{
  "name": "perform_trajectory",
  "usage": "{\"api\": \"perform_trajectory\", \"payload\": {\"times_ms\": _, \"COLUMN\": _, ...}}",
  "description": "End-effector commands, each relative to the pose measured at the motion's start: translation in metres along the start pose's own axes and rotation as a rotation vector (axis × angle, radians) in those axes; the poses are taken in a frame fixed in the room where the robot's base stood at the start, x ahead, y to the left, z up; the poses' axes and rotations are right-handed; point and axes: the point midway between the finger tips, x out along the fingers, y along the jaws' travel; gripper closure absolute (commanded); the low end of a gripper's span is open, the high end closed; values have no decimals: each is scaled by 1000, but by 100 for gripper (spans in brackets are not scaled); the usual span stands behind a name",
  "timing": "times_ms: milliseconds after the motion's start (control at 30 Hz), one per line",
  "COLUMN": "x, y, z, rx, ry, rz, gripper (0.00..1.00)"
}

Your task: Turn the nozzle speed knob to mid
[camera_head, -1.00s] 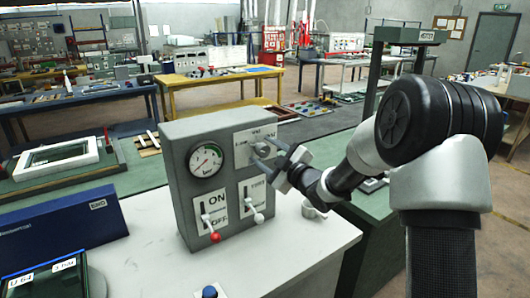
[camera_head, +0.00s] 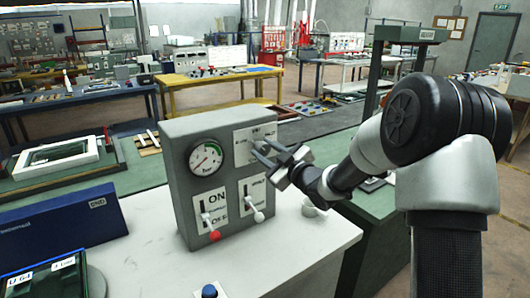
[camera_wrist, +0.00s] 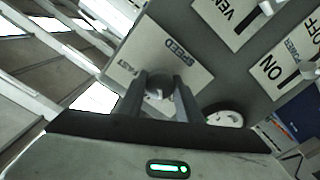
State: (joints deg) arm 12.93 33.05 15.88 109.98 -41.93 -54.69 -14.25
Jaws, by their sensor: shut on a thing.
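The speed knob (camera_wrist: 160,86) is a small grey round knob on a white plate marked SPEED and FAST in the wrist view. The plate (camera_head: 243,153) is at the upper right of the grey control box (camera_head: 177,185) in the head view. My gripper (camera_head: 262,152) reaches the box from the right and is shut on the knob. Its two fingers (camera_wrist: 161,92) lie on either side of the knob in the wrist view. In the head view the fingers largely hide the knob, and its pointer setting cannot be read.
A pressure gauge (camera_head: 206,159) sits left of the plate. Below are a red-tipped lever (camera_head: 214,235) by ON/OFF and a white-tipped lever (camera_head: 258,216). A blue box (camera_head: 70,222) and blue button (camera_head: 209,291) are on the white table (camera_head: 290,255).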

Motion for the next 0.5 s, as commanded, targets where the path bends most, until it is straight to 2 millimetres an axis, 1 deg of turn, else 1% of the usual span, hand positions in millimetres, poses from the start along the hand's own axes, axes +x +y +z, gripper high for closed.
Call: {"api": "perform_trajectory", "payload": {"times_ms": 500, "x": 0, "y": 0, "z": 0, "rx": 482, "ry": -2, "rz": 1, "gripper": 91}}
